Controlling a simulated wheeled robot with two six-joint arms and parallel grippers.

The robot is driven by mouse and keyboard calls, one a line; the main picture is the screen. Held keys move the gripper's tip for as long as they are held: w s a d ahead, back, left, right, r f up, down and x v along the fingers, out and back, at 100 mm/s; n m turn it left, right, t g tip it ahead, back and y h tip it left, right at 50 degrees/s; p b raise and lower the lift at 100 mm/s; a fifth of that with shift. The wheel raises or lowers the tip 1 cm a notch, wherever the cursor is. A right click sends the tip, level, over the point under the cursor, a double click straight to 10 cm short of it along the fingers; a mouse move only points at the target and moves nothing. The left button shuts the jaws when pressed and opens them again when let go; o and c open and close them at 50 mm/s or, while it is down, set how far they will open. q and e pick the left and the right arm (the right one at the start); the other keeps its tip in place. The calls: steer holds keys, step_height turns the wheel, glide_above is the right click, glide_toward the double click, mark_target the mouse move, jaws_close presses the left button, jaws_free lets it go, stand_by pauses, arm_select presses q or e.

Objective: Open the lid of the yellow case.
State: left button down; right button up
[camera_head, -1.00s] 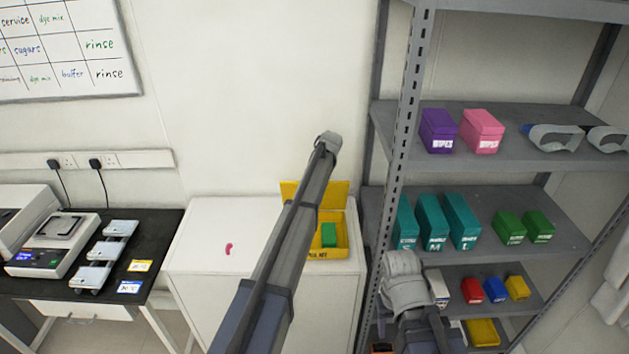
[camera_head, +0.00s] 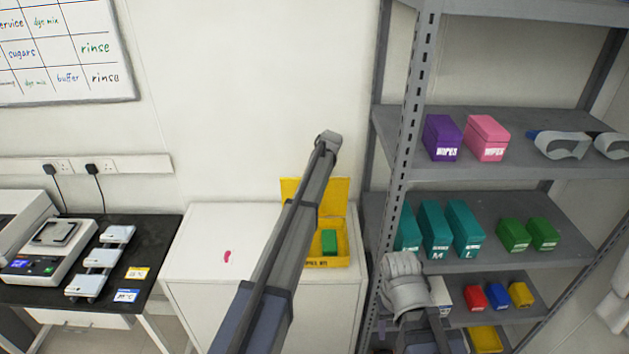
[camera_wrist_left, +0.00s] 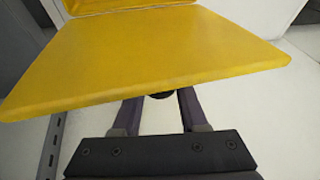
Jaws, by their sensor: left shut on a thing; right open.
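The yellow case (camera_head: 343,262) stands open on the white cabinet in the head view, partly behind my left arm. Its lid (camera_head: 339,188) is raised at the back, and a green block (camera_head: 329,241) shows inside. In the left wrist view the lid (camera_wrist_left: 150,55) is a broad yellow panel. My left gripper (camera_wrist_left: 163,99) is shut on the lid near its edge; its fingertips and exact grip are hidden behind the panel. A dark round part shows between the fingers. My right gripper (camera_head: 404,288) is by the shelf post, open and apart from the case; its fingertips are not clear.
A pink object (camera_head: 227,257) lies on the white cabinet top (camera_head: 200,235), left of my left arm. A metal shelf rack (camera_head: 480,258) with coloured boxes stands close on the right. A black bench (camera_head: 145,250) with scales is on the left.

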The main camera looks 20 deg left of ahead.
arm_select(q)
steer(key=shift+w, duration=0.1)
steer(key=shift+c, duration=2.2)
jaws_free()
steer(key=shift+r, duration=0.1)
steer(key=p+v, duration=0.7)
steer(key=shift+s+d+r, duration=0.15)
steer(key=shift+s+r, duration=0.05)
steer(key=shift+r, duration=0.1)
